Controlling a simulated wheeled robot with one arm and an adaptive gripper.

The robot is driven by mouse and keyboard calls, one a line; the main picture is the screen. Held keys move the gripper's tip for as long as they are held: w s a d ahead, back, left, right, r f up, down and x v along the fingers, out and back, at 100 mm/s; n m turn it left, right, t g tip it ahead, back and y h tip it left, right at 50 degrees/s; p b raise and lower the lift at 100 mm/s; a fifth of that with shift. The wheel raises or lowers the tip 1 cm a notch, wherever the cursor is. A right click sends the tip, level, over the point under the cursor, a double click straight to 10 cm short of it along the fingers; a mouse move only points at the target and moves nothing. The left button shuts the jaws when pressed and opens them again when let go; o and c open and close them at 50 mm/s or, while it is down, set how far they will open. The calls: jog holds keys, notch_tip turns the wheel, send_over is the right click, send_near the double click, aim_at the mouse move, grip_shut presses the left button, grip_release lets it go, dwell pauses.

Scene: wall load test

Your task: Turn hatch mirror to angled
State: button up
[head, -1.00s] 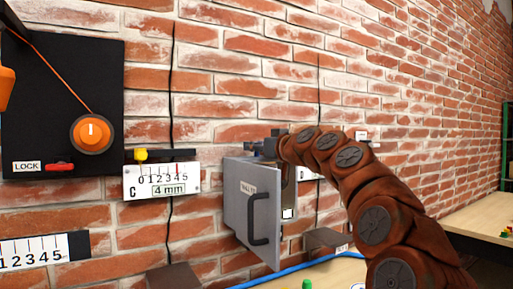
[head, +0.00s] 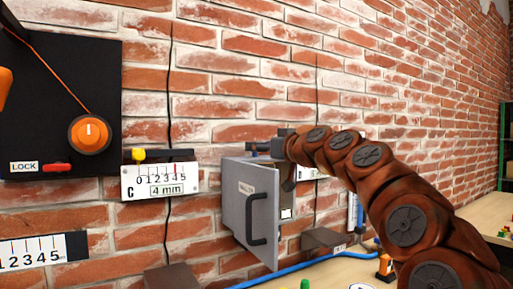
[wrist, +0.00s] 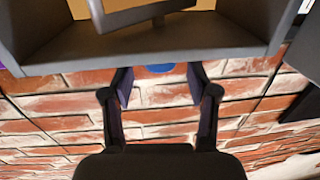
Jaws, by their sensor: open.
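The wall hatch is a grey box whose labelled door (head: 247,215) stands open, with a black handle on its face. The door hides most of the interior in the head view. In the wrist view, the box's edge (wrist: 190,58) crosses the top, with a tilted grey frame-like part (wrist: 150,14) inside; I cannot tell for sure that it is the mirror. My gripper (wrist: 160,76) is open and empty, its fingertips just at the box's edge. A small blue thing (wrist: 160,68) shows between them. In the head view my gripper is mostly hidden near the top of the hatch.
Left of the hatch hang a gauge plate (head: 160,181) marked C and a black panel (head: 60,110) with an orange knob (head: 90,134). A small shelf (head: 325,238) juts from the wall at right. A blue hose (head: 300,268) and small items lie on the table below.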

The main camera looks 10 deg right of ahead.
jog(key=v, duration=0.8)
jog(key=shift+s, duration=0.35)
jog(key=shift+d, duration=0.15)
